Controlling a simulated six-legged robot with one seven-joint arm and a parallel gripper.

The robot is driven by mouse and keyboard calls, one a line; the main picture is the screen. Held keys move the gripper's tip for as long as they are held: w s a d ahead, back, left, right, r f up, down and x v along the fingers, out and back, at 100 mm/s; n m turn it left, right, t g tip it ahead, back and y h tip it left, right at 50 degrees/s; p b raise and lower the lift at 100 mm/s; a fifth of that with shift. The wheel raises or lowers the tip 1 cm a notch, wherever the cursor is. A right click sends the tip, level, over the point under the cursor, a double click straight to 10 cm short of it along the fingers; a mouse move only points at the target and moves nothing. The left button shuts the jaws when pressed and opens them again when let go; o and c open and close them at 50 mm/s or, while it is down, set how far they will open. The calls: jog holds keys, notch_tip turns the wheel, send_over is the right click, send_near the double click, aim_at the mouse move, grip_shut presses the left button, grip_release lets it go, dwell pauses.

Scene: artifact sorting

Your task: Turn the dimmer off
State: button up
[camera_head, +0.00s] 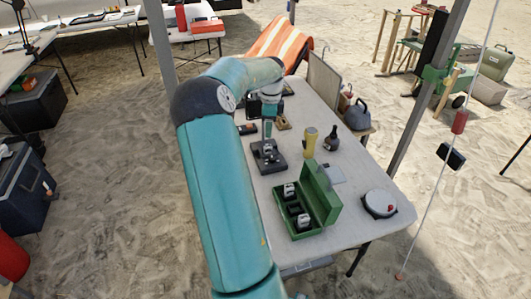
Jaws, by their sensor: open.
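No thing on the table is clearly marked as the dimmer. A dark device with a small grey part on top (268,158) sits near the table's left edge. A round white-topped device with a red knob (380,203) lies at the table's right front corner. A black box (451,156) hangs by a cord at the right. My arm reaches over the table from the front. My gripper (268,133) is small in view, near the dark device and seemingly just above it. It is open with nothing seen in it. Any contact is too small to tell.
The white table (347,208) also holds an open green box (331,205) with small items inside, a yellow flashlight (310,142) and a dark bottle (332,138). A metal pole (408,130) stands beyond the right edge. The table is clear between the green box and round device.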

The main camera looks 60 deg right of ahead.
jog(key=d+f, duration=0.1)
jog(key=m, duration=0.1)
send_near(272, 157)
notch_tip(272, 157, down, 8)
jog(key=shift+a+f, duration=0.1)
jog(key=shift+f, duration=0.1)
jog(key=c, duration=1)
